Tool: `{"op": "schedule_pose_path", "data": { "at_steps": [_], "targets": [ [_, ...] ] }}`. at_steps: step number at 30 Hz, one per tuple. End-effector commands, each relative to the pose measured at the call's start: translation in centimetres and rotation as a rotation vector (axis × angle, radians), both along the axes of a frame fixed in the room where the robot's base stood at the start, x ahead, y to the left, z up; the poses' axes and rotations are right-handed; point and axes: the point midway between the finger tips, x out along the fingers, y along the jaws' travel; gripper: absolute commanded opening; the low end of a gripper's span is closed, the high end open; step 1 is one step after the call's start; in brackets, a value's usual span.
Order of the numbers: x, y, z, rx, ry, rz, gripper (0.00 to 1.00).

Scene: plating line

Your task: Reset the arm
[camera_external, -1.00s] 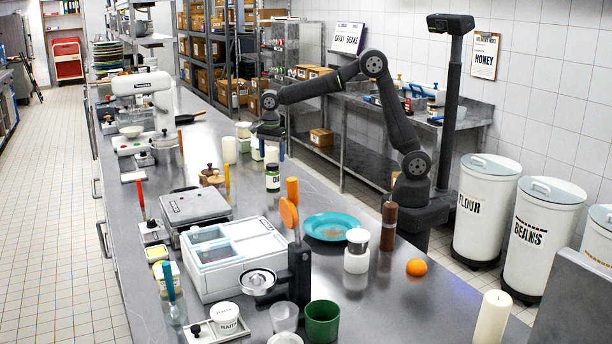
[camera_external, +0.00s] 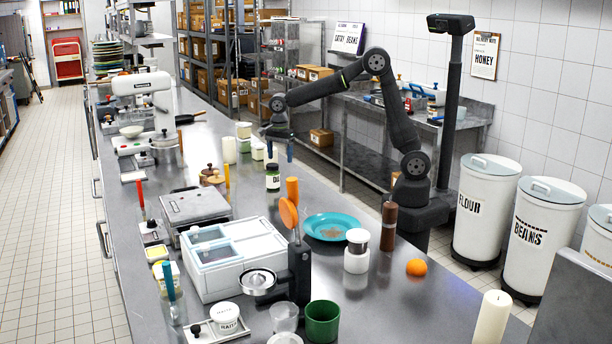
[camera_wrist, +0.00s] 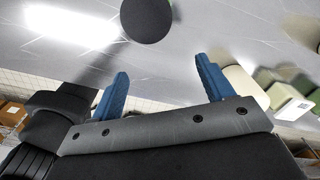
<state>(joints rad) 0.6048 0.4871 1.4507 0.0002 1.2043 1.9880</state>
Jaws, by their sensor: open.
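My gripper (camera_external: 279,149) is above the far part of the steel counter (camera_external: 310,180), pointing down. In the wrist view its two blue fingers (camera_wrist: 160,85) stand wide apart with nothing between them. A dark-capped jar (camera_external: 273,178) stands just below and in front of the gripper in the external view. In the wrist view a round dark top (camera_wrist: 147,18) shows beyond the fingers. My arm is bent, reaching left from its base at the right side of the counter.
Small pale green and white containers (camera_external: 257,149) stand close left of the gripper. A teal plate (camera_external: 333,219), a brown mill (camera_external: 389,226), a white-capped jar (camera_external: 357,252) and an orange (camera_external: 417,267) lie nearer.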

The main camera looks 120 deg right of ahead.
Motion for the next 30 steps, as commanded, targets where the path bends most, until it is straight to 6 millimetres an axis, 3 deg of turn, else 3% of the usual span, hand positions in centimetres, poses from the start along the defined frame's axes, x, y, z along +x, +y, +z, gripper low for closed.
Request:
{"op": "schedule_pose_path", "data": {
  "at_steps": [11,15,30],
  "targets": [
    [-5.8,-3.4,4.0,-0.001,-0.002,-0.003,0.74],
    [-2.7,-1.5,3.9,0.000,0.000,0.058,0.74],
    [5.1,4.8,4.3,0.000,0.000,0.228,0.74]
  ]
}}
